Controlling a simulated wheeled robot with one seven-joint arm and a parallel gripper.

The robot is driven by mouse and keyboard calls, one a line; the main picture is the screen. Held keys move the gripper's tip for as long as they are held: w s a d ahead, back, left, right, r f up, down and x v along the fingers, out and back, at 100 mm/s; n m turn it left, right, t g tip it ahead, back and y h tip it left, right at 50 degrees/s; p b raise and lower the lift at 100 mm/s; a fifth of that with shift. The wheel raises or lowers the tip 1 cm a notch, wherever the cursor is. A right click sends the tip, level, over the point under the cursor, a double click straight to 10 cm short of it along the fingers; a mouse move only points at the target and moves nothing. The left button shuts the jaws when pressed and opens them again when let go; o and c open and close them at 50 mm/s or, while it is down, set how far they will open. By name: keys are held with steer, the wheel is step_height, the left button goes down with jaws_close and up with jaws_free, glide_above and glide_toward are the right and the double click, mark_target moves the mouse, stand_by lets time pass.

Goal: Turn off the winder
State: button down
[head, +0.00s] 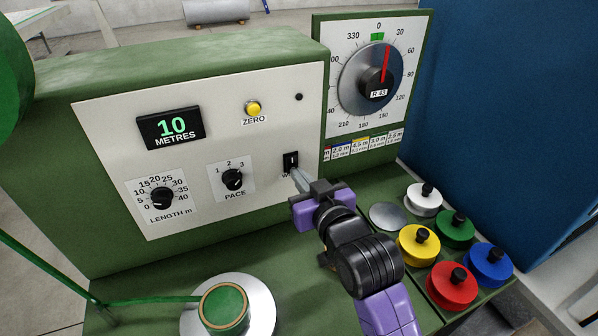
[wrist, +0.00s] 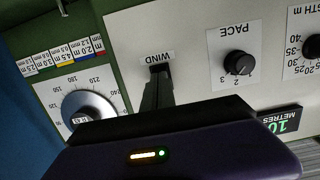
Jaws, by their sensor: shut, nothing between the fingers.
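The winder is a green machine (head: 200,68) with a pale control panel (head: 120,110). Its black WIND switch (head: 291,158) sits at the panel's lower right; it also shows in the wrist view (wrist: 160,70), upside down. My gripper (head: 297,176) is shut and empty, its fingertips at or just in front of the switch's lower part. I cannot tell whether they touch. The fingers hide part of the WIND label. The display (head: 171,128) reads 10 METRES. A green spool (head: 224,308) sits on a round plate below the panel, with a green strand running to it from the left.
The PACE knob (head: 233,179), LENGTH knob (head: 161,198) and yellow ZERO button (head: 253,108) are on the same panel. A dial (head: 356,84) with a red pointer stands to the right. Several coloured knobbed discs, one yellow (head: 418,246), lie below it. A blue wall (head: 500,110) bounds the right.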

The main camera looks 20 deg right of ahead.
steer(key=shift+w+f, duration=0.1)
steer(key=shift+w, duration=0.35)
steer(key=t+b, duration=0.1)
steer(key=b, duration=0.2)
steer(key=f+t+b, duration=0.1)
steer(key=b, duration=0.3)
steer(key=shift+w+t+b, duration=0.3)
steer(key=shift+w, duration=0.1)
steer(key=shift+r, duration=0.1)
